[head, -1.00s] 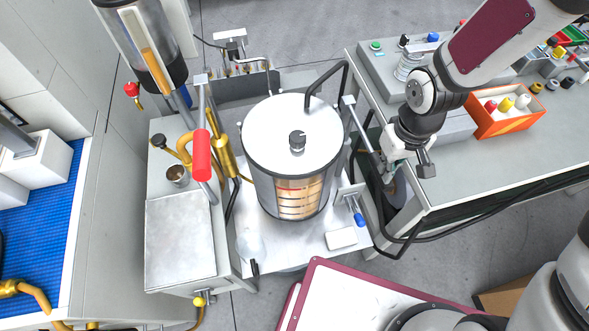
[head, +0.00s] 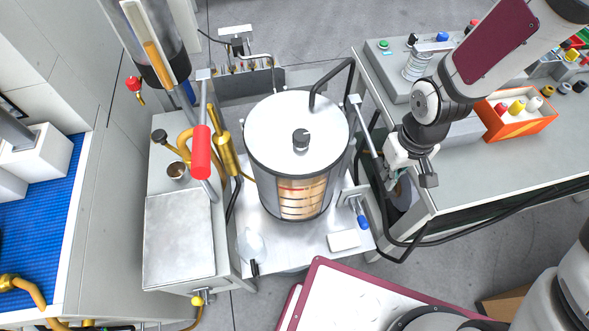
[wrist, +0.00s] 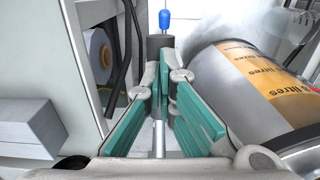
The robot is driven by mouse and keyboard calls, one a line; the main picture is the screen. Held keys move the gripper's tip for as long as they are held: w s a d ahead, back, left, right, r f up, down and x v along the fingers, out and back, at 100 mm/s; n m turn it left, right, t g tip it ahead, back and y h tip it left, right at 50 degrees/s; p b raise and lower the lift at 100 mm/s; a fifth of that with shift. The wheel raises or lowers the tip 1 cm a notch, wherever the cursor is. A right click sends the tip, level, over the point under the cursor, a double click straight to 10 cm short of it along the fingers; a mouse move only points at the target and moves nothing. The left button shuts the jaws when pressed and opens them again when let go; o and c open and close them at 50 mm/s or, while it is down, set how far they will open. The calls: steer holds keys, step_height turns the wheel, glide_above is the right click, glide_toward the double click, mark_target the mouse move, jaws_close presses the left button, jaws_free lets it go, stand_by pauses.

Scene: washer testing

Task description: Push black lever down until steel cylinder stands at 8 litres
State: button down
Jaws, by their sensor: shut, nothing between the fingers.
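The steel cylinder (head: 301,196) stands in the centre of the head view under a white lid, with an orange scale strip (wrist: 258,70) marked in litres. The wrist view shows part of an "8 litres" mark, but I cannot tell the reading. A grey lever rod (head: 367,130) slopes along the cylinder's right side toward my gripper (head: 394,176). In the wrist view, a dark grip (wrist: 158,46), seemingly the black lever's, shows just past my green fingertips (wrist: 164,74). My gripper is shut and empty; I cannot tell whether it touches the grip.
A blue-tipped valve (head: 362,220) lies just below the lever side. The right bench (head: 480,180) and hanging black hoses (head: 408,240) crowd my gripper. A red-gripped lever (head: 201,153) stands left of the cylinder. An orange bin (head: 520,124) sits on the bench.

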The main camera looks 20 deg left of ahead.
step_height(320, 180, up, 10)
steer(key=p, duration=0.6)
steer(key=shift+f, duration=0.15)
stand_by(0.8)
steer(key=s+d+r+m+t, duration=0.15)
steer(key=d+r, duration=0.25)
steer(key=r, duration=0.4)
steer(key=s+d+r+m+t, duration=0.1)
steer(key=d+r+m, duration=0.15)
steer(key=r, duration=0.65)
steer(key=s+d+r+m+t, duration=0.2)
steer(key=s+d+r, duration=0.3)
steer(key=s+r, duration=0.6)
steer(key=shift+s+d+r+m+t, duration=0.2)
steer(key=shift+s+r+m+t, duration=0.3)
steer(key=shift+s, duration=0.5)
steer(key=shift+f, duration=0.15)
